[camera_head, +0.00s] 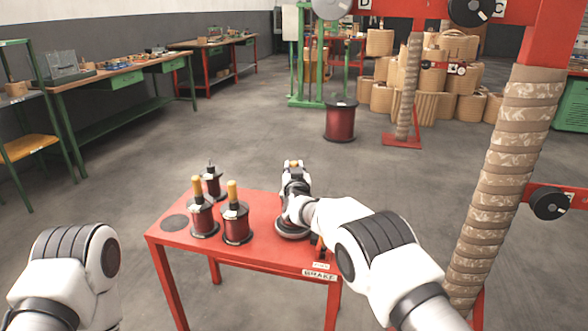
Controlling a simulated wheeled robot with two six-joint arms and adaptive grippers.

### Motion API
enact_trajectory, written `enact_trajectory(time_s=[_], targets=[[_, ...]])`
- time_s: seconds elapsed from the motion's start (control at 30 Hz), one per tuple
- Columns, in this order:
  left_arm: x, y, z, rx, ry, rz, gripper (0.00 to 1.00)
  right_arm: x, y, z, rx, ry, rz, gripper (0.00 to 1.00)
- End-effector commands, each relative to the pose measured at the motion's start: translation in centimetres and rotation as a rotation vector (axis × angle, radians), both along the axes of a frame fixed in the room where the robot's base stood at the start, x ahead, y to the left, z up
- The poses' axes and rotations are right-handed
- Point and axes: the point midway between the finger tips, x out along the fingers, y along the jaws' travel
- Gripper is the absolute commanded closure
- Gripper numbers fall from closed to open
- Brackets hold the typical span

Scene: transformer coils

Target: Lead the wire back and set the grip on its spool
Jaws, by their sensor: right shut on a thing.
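Several dark red wire spools stand on the red table (262,257). Two of them, the front left spool (201,220) and the front right spool (236,226), carry upright wooden grips (197,187). A smaller spool (212,184) behind them has only a short thin pin on top. My right gripper (293,166) is over the far right part of the table, right of the spools and apart from them. It is shut on a small tan piece, probably a wooden grip (293,162), mostly hidden by the fingers. I cannot make out a wire. My left gripper is out of view.
A dark round pad (174,222) lies at the table's left. A BRAKE label (319,275) is on the front edge. A wrapped coil column (503,165) rises close on the right. A large red spool (340,120) stands on the floor beyond; the floor at left is clear.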

Motion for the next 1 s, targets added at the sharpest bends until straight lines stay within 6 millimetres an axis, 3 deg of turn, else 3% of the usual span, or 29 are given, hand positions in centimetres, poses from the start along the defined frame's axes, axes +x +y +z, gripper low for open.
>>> enact_trajectory(time_s=[0.83,0.87,0.9,0.93,1.0], targets=[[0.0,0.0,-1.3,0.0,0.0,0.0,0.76,0.0,0.0,-1.5,0.0,0.0,0.0,1.0],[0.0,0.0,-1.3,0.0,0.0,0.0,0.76,0.0,0.0,-1.5,0.0,0.0,0.0,0.64],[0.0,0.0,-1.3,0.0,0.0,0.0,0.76,0.0,0.0,-1.5,0.0,0.0,0.0,0.5],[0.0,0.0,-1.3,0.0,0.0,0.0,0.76,0.0,0.0,-1.5,0.0,0.0,0.0,0.45],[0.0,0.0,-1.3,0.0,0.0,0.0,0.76,0.0,0.0,-1.5,0.0,0.0,0.0,0.45]])
